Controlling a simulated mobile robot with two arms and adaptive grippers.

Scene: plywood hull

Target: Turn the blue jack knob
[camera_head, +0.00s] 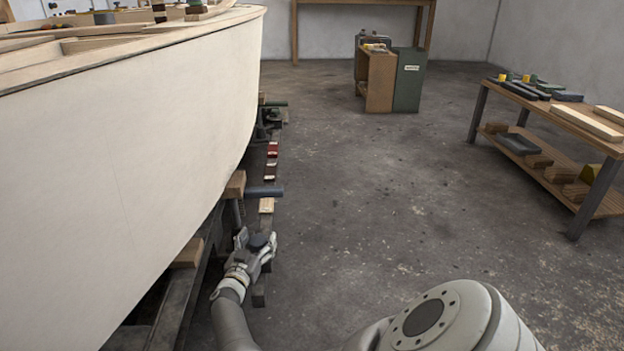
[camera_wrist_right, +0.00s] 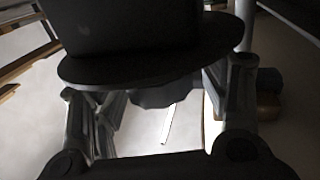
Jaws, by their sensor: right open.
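My right gripper (camera_head: 256,242) is beside the lower side of the plywood hull (camera_head: 130,130), low near the supports. A dark bluish rounded knob (camera_head: 261,240) shows at its fingers in the head view. In the right wrist view, the right gripper (camera_wrist_right: 160,95) has its two fingers apart. A dark lobed knob (camera_wrist_right: 165,93) sits between them under a wide dark disc (camera_wrist_right: 150,68). Its colour looks nearly black there, and I cannot tell whether the fingers touch it. My left gripper is not in view.
A wooden workbench (camera_head: 590,125) stands at right and a green cabinet (camera_head: 409,80) at the back. The floor between is clear.

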